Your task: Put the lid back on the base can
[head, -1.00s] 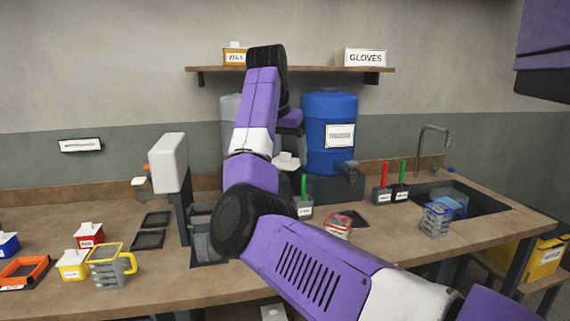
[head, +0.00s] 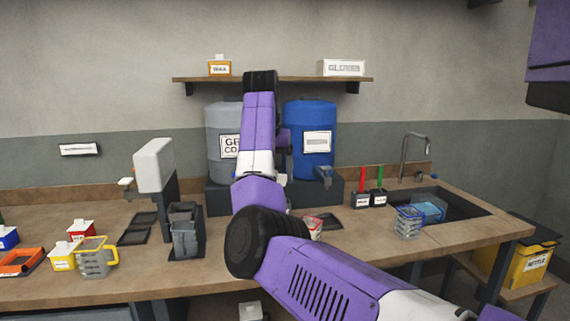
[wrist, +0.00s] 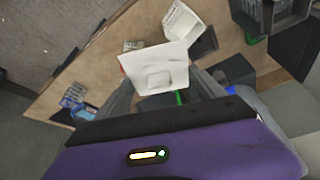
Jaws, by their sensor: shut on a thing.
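In the wrist view my gripper (wrist: 162,93) is shut on a white square lid (wrist: 158,68) with a raised block in its middle. The lid is held clear of the bench. A white, open-topped box that looks like the base can (wrist: 182,22) stands beyond the lid in that view, apart from it, beside a dark mat. In the head view a red and white can, probably the same one, is partly hidden by my arm (head: 314,222). My gripper and the lid are mostly hidden behind my arm there.
Grey (head: 222,150) and blue (head: 310,140) drums stand behind. Lidded cans (head: 82,230) sit at left.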

